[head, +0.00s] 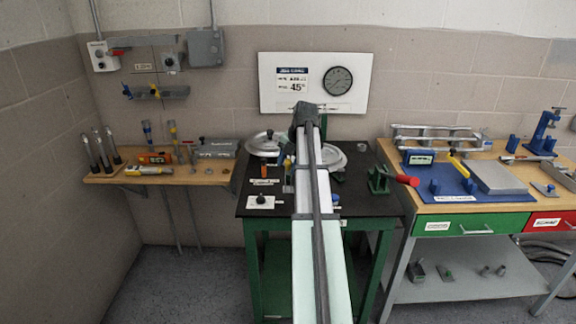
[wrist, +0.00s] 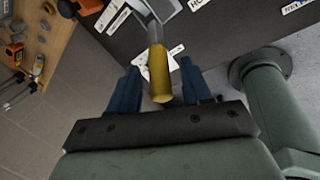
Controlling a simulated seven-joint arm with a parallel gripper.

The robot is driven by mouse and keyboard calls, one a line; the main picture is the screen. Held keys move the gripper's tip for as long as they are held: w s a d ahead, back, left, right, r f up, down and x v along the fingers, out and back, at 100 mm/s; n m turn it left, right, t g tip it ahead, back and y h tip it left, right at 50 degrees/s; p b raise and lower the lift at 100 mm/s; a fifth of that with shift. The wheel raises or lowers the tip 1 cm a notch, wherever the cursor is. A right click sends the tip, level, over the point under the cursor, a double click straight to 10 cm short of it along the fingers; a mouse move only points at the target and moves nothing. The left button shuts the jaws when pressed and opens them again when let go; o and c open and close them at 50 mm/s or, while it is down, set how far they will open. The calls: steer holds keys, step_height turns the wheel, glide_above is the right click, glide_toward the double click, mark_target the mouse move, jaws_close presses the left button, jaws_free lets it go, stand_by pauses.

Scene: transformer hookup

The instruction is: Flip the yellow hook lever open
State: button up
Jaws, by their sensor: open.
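The yellow hook lever (wrist: 159,70) shows in the wrist view as a yellow cylindrical grip on a grey metal shank. It points down toward my palm. My gripper (wrist: 160,84) is open, with one blue finger to the left of the yellow grip and the other to its right. Gaps show on both sides, so neither finger appears to press on it. In the head view my arm covers the middle of the black-topped table (head: 270,204), and I cannot make out my gripper or this lever there.
A green post with a round flange (wrist: 262,72) stands close right of my gripper in the wrist view. Silver round lids (head: 265,143), a white plate (head: 261,202) and a red-handled green clamp (head: 385,180) are on the table. A wooden shelf (head: 215,172) is left, a workbench (head: 470,206) right.

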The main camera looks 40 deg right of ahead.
steer(key=shift+w+f, duration=0.1)
steer(key=shift+f, duration=0.25)
jaws_close()
stand_by(0.3)
